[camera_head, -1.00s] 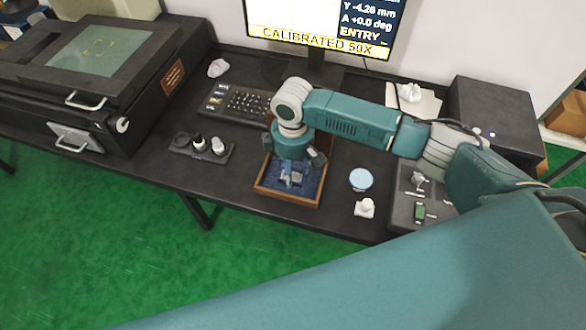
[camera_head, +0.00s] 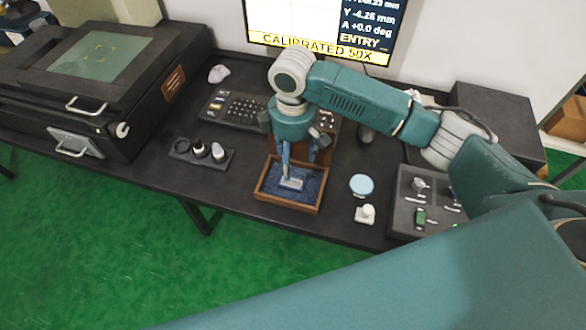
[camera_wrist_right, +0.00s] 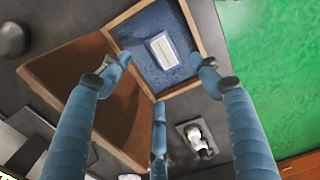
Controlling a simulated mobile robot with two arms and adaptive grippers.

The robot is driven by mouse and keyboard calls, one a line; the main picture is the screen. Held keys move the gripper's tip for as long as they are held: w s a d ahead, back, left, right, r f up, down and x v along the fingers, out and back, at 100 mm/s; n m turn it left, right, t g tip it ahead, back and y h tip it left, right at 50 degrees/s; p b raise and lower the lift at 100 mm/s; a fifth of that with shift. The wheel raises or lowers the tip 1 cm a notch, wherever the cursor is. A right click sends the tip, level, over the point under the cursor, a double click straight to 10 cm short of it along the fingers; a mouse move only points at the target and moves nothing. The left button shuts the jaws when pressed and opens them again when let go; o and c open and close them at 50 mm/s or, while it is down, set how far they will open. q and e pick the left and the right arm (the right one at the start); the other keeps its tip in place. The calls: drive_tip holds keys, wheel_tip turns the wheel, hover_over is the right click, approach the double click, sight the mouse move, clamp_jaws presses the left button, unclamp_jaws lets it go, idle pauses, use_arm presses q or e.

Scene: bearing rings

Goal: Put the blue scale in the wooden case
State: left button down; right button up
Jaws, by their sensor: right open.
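The wooden case (camera_head: 263,191) stands open on the dark table, with a dark blue lining. In the wrist view its brown lid (camera_wrist_right: 72,75) is folded back beside the lined tray (camera_wrist_right: 195,35). A small pale grey-white rectangular plate, which looks like the scale (camera_head: 291,184), lies flat on the lining inside the case; it also shows in the wrist view (camera_wrist_right: 163,49). Its blue colour is not clear. My right gripper (camera_head: 299,158) is above the case with its blue fingers spread and empty, apart from the plate. My left gripper is not in view.
A keyboard (camera_head: 232,108) and monitor (camera_head: 320,28) are behind. A holder with small round parts (camera_head: 202,151) is left of the case. A pale blue disc (camera_head: 361,184), a white piece (camera_head: 365,214) and a grey parts tray (camera_head: 403,205) are to the right.

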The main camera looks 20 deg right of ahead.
drive_tip(key=shift+r, duration=1.7)
